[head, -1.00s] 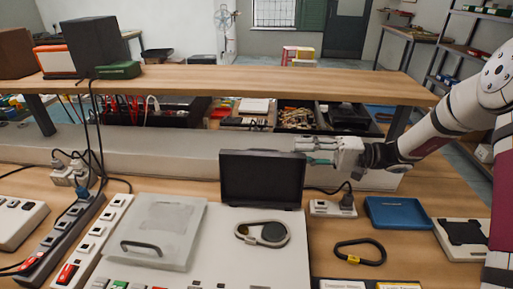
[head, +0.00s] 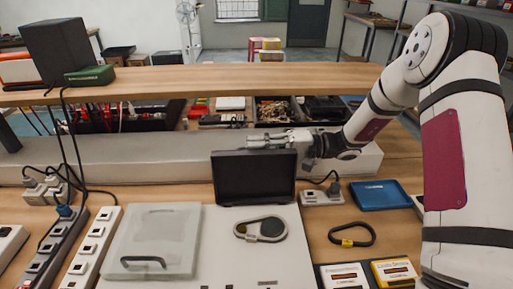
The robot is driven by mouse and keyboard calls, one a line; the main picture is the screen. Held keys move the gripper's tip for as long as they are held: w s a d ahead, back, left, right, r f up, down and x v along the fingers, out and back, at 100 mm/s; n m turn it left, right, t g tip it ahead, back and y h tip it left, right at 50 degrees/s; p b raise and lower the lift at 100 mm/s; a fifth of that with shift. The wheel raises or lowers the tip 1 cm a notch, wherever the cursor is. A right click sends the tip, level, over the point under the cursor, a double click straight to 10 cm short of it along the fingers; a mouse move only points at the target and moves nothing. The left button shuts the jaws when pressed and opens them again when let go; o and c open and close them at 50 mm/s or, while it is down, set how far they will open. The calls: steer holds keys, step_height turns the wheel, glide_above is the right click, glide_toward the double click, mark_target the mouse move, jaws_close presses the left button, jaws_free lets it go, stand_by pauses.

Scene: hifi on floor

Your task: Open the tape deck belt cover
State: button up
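The tape deck (head: 215,262) is a pale flat panel on the bench. A black lid (head: 254,178), which looks like the belt cover, stands raised, close to upright, at its back edge. In front of it a dark belt loop with a round black disc (head: 272,228) lies exposed. A translucent grey cover (head: 160,225) with a black handle lies flat on the deck's left part. My gripper (head: 258,140) points left just above the black lid's top edge in the picture, apparently behind it. Contact and finger gap are too small to tell.
A raised wooden shelf (head: 200,79) crosses behind my gripper. Power strips (head: 92,243) and cables lie to the left. A blue tray (head: 380,195), a black loop with a yellow piece (head: 352,236) and small boxed modules (head: 395,272) lie to the right. A socket block (head: 322,197) sits beside the lid.

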mark_target(259, 150)
jaws_close()
steer(key=s+p, duration=0.1)
steer(key=s+r+p, duration=0.1)
steer(key=s, duration=0.1)
steer(key=shift+r, duration=0.3)
steer(key=shift+w, duration=0.1)
steer(key=shift+o, duration=2)
jaws_free()
steer(key=shift+w, duration=0.1)
